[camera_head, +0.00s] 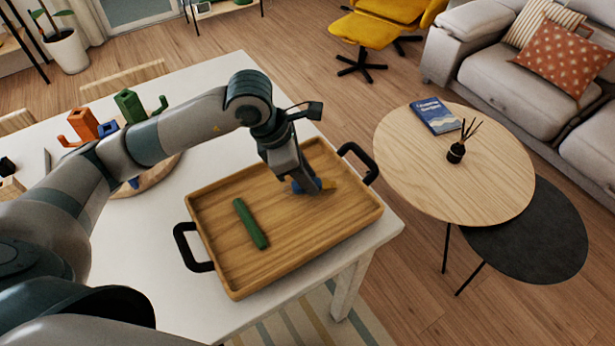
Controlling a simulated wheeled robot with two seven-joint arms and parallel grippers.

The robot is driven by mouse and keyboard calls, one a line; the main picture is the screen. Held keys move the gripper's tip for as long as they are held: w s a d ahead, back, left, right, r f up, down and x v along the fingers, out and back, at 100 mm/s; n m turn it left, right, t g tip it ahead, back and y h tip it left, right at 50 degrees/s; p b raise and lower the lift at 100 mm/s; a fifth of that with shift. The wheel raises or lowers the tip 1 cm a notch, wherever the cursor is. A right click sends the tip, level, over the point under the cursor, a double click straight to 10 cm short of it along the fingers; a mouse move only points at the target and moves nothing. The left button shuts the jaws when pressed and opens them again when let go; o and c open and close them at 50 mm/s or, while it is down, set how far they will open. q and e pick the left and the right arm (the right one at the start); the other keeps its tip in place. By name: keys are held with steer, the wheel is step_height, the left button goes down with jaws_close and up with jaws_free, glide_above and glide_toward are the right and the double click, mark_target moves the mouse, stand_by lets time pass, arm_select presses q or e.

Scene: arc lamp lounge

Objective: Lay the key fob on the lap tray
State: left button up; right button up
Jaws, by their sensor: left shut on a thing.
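The lap tray (285,258) is a wooden tray with a raised rim and black handles, lying on the white table. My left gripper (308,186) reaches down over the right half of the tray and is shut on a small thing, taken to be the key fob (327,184). Blue and orange-yellow parts of it show around the fingertips; the rest is hidden by the fingers. It is at or just above the tray floor; I cannot tell whether it touches. My right gripper is not in view.
A green stick-like object (250,223) lies on the tray's left half. Orange (84,124) and green (130,105) block-like holders stand on a round board behind my left arm. A round wooden side table (450,185) with a blue book (436,115) stands to the right.

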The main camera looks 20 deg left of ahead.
arm_select(q)
steer(key=shift+f, duration=0.8)
steer(key=shift+f, duration=0.15)
steer(key=o, duration=1.1)
steer(key=shift+c, duration=0.2)
steer(key=shift+r, duration=0.3)
steer(key=b+v, duration=0.2)
steer(key=v, duration=0.9)
steer(key=shift+r+b, duration=0.4)
